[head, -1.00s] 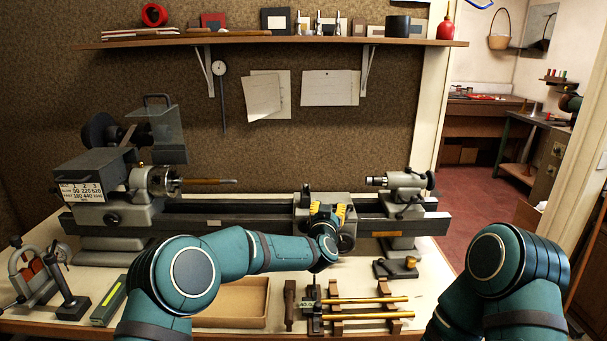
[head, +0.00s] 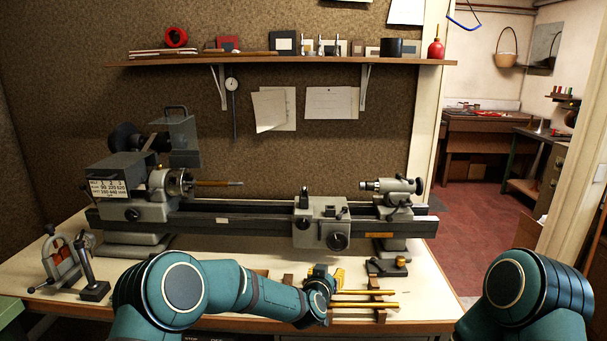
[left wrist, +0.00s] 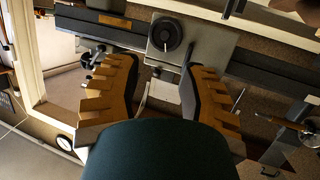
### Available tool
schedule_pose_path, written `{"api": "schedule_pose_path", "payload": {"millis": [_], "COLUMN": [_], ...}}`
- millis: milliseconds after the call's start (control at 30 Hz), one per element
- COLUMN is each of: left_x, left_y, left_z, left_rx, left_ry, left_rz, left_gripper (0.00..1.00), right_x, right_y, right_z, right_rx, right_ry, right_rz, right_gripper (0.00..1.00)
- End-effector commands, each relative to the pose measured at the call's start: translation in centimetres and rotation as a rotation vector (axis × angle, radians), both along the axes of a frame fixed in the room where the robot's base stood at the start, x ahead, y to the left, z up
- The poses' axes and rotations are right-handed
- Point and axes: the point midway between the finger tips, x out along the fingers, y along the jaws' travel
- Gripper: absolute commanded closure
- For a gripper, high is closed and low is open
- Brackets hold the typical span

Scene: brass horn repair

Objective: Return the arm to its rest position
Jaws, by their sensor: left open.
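My left arm reaches in from the left in the head view, with its gripper (head: 337,279) low over the front of the bench, beside the brass rods (head: 365,304). The left wrist view shows the two tan, stepped fingers (left wrist: 158,88) wide apart with nothing between them. Beyond them is the lathe carriage (left wrist: 185,45) with its dark handwheel; it also shows in the head view (head: 320,222), behind the gripper. My right arm shows at the lower right of the head view, but its gripper is out of view.
The lathe bed (head: 260,222) runs across the bench (head: 225,258). The tailstock (head: 392,193) stands at its right end. A clamp stand (head: 62,262) is at the left. A small dark tool block (head: 387,267) lies right of my gripper. A shelf (head: 290,58) hangs above.

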Motion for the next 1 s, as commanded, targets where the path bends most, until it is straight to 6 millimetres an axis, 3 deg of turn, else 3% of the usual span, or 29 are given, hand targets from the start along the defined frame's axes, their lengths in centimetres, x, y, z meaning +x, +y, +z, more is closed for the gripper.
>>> {"api": "schedule_pose_path", "payload": {"millis": [167, 300, 500, 600, 733, 833, 1000], "left_x": [-6.4, -13.3, -24.9, -30.5, -35.9, -38.3, -39.4], "left_y": [3.9, 7.6, 12.6, 14.4, 16.0, 16.6, 16.8], "left_z": [-7.8, -13.5, -18.9, -20.2, -20.8, -20.9, -20.9], "left_rx": [-0.010, -0.034, -0.079, -0.103, -0.129, -0.139, -0.147], "left_ry": [0.249, 0.481, 0.816, 0.966, 1.105, 1.167, 1.197], "left_rz": [-0.028, -0.022, 0.028, 0.064, 0.106, 0.124, 0.135], "left_gripper": [0.59, 0.59, 0.59, 0.59, 0.59, 0.59, 0.59], "right_x": [0.0, 0.0, 0.0, 0.0, 0.0, 0.0, 0.0], "right_y": [0.0, 0.0, 0.0, 0.0, 0.0, 0.0, 0.0], "right_z": [0.0, 0.0, 0.0, 0.0, 0.0, 0.0, 0.0], "right_rx": [-0.001, -0.001, 0.000, -0.001, -0.001, -0.001, -0.001], "right_ry": [0.001, 0.001, 0.001, 0.001, 0.001, 0.001, 0.001], "right_rz": [-0.001, -0.001, -0.001, -0.001, -0.001, -0.001, -0.001], "right_gripper": [0.53, 0.53, 0.53, 0.53, 0.53, 0.53, 0.53]}}
